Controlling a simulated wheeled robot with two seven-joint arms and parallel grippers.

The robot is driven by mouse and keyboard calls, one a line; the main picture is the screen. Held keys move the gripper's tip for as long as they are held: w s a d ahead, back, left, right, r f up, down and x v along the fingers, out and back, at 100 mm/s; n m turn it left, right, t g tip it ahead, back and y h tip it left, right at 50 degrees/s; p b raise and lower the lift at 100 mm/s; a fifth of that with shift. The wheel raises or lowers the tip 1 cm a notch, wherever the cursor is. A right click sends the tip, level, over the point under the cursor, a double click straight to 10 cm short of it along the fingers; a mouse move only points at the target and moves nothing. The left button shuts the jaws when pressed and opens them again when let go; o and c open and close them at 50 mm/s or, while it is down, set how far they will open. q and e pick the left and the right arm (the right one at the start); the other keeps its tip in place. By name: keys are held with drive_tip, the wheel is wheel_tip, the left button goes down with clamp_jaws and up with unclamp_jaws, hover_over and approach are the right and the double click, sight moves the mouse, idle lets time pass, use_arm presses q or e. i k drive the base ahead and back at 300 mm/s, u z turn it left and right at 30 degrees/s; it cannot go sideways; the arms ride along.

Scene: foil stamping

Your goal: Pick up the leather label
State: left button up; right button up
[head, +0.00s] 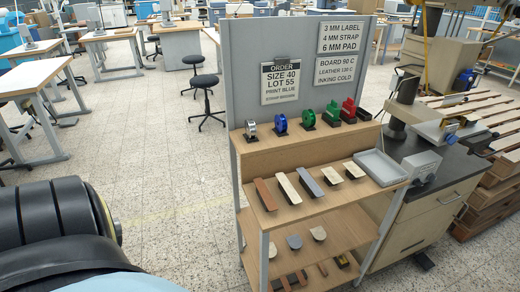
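No piece is clearly marked as the leather label, and I cannot tell which one it is. Small pieces that could be leather lie on the lower shelf (345,232) of the wooden rack: a grey rounded piece (295,242), a cream rounded piece (318,233) and a small piece at the left. Brown strips (281,283) lie on the bottom level, partly cut off by the frame edge. On the shelf above lie a brown bar (265,194), a grey bar (309,181) and several cream bars (288,188). Neither gripper is in view.
Foil rolls, including a blue roll (281,123), stand on the top ledge. An order sign (281,81) hangs on the grey panel. A grey tray (381,167) sits at the right, beside a stamping press (405,104). The floor left of the rack is open.

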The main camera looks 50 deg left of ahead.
sight(333, 177)
drive_tip(key=u, duration=1.1)
drive_tip(key=i, duration=0.3)
